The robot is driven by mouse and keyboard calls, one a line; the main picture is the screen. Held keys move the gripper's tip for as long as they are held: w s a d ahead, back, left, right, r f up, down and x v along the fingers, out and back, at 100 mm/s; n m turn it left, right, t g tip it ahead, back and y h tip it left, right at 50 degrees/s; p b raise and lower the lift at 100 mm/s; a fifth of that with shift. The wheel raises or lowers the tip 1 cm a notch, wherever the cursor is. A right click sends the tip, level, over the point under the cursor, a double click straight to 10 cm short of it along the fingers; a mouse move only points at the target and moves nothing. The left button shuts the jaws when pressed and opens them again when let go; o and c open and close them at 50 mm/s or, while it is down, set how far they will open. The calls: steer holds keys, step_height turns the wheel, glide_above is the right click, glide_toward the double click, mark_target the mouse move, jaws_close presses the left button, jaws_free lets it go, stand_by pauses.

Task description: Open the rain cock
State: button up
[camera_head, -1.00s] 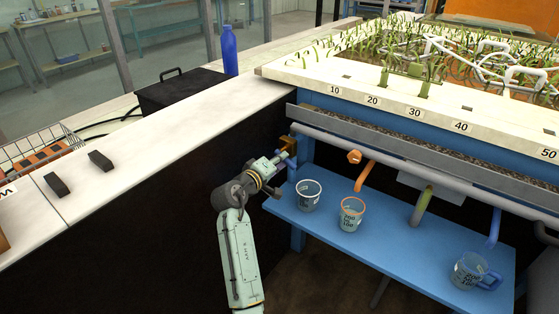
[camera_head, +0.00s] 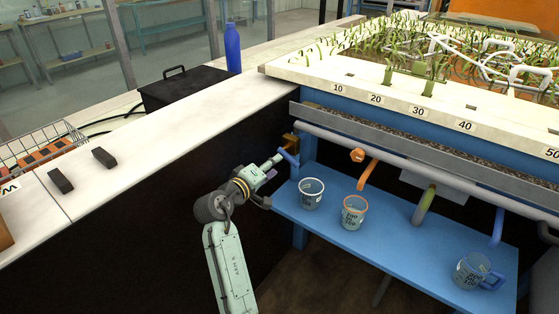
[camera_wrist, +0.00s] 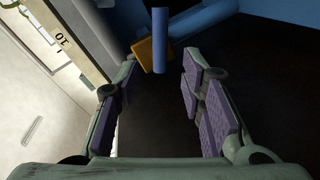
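A small brass-yellow cock (camera_head: 291,138) sits at the left end of the grey pipe under the flume's edge. A short blue handle (camera_head: 291,158) hangs from it at a slant. In the wrist view the yellow block (camera_wrist: 143,53) and the blue handle (camera_wrist: 160,42) are at the top, the handle upright in the picture and in line with the gap between my fingers. My gripper (camera_head: 274,179) is just left of and below the handle. In the wrist view my gripper (camera_wrist: 160,65) is open, with purple pads and nothing between them. I see no contact with the handle.
A blue shelf (camera_head: 395,248) under the pipe holds a white-rimmed cup (camera_head: 311,195), an orange-rimmed cup (camera_head: 354,212) and a blue-handled jug (camera_head: 472,270). Orange (camera_head: 367,172), green (camera_head: 424,204) and blue (camera_head: 496,226) outlet pipes hang above it. A white counter (camera_head: 130,165) runs along the left.

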steer(key=v, duration=0.5)
steer(key=shift+s+a+r, duration=0.1)
steer(key=shift+s+a, duration=0.05)
steer(key=shift+s, duration=0.15)
